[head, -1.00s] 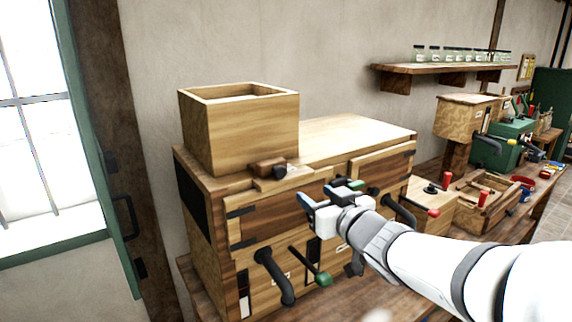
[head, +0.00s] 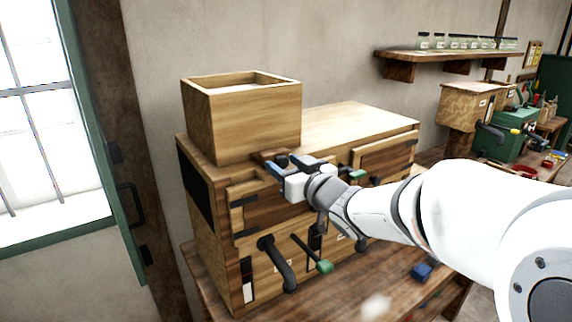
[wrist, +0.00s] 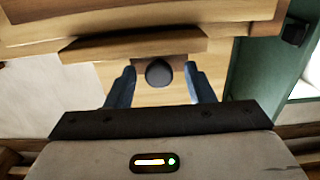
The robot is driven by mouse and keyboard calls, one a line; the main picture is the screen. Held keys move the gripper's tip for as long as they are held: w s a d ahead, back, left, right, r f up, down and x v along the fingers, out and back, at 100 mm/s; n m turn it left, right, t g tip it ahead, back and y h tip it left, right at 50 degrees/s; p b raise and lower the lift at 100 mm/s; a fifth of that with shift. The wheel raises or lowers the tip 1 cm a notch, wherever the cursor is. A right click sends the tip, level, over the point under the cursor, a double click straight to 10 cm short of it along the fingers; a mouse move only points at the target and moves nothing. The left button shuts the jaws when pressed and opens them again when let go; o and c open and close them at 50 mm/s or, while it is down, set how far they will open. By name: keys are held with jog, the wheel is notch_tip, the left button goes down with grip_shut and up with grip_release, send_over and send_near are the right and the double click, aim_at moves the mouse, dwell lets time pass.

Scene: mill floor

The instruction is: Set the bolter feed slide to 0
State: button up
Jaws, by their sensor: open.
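The bolter is a wooden cabinet (head: 330,124) with an open square hopper box (head: 245,120) on its top left. The feed slide (head: 262,155) is a small wooden block with a dark round knob (head: 282,161) at the hopper's foot. My gripper (head: 276,170) is at the knob, with its fingers open. In the wrist view the dark knob (wrist: 158,74) sits between the two blue-grey fingers of my gripper (wrist: 160,84), with gaps on both sides. My gripper hides part of the slide in the head view, and I cannot read any scale.
Below are a black curved spout (head: 276,264) and a green-ended lever (head: 322,267). A shelf with several jars (head: 445,55) hangs on the wall. A barred window (head: 40,140) is at left. More bench machines, one green (head: 498,142), stand at right.

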jog(key=shift+c, duration=0.2)
grip_shut()
jog(key=shift+w, duration=0.1)
